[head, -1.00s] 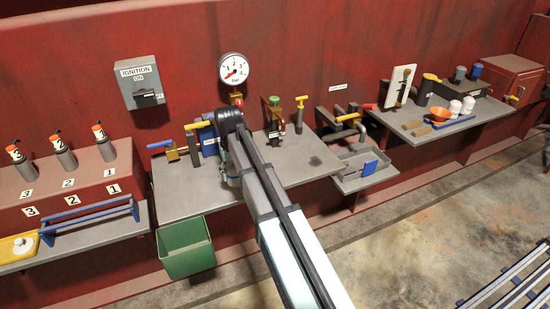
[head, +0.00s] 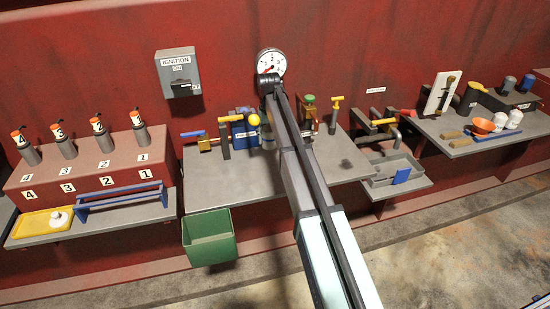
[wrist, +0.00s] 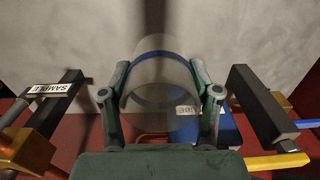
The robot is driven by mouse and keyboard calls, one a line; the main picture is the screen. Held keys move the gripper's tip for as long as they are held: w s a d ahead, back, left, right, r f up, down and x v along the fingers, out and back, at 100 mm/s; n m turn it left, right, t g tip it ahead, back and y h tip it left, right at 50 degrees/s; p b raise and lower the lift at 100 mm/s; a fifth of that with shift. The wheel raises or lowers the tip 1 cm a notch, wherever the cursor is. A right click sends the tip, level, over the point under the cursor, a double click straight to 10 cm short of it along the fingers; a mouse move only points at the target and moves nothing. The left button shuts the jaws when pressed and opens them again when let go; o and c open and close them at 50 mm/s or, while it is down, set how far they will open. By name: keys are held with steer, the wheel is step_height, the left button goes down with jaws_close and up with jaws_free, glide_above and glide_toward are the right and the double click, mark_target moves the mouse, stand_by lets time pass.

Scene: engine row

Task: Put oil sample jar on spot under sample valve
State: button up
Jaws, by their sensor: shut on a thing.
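The oil sample jar (wrist: 160,85) is a clear, translucent cylinder with a blue band and a small white label. In the wrist view my gripper (wrist: 158,75) is shut around it, one finger on each side. A black part with a SAMPLE label (wrist: 54,89) and a brass body (wrist: 24,150) stand to the left in that view, apart from the jar. In the head view my arm hides most of my gripper and the jar; a green-knobbed brass valve (head: 311,113) stands just right of the arm. I cannot make out the spot under the valve.
A blue box (head: 240,131) and yellow-handled fittings stand left of the arm. The grey bench (head: 205,188) is bare at its front. A green bin (head: 209,238) hangs below it. A grey tray (head: 398,184) is to the right. A pressure gauge (head: 270,63) is on the wall.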

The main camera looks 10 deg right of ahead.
steer(key=p, duration=0.3)
glide_toward(270, 164)
steer(key=shift+s+f, duration=0.1)
steer(key=shift+f, duration=2.55)
steer(key=shift+f+b, duration=0.15)
steer(key=shift+b, duration=0.15)
steer(key=o, duration=1.2)
steer(key=shift+c, duration=0.2)
step_height(270, 164, up, 11)
steer(key=b, duration=0.3)
steer(key=shift+o, duration=0.4)
steer(key=shift+r, duration=0.7)
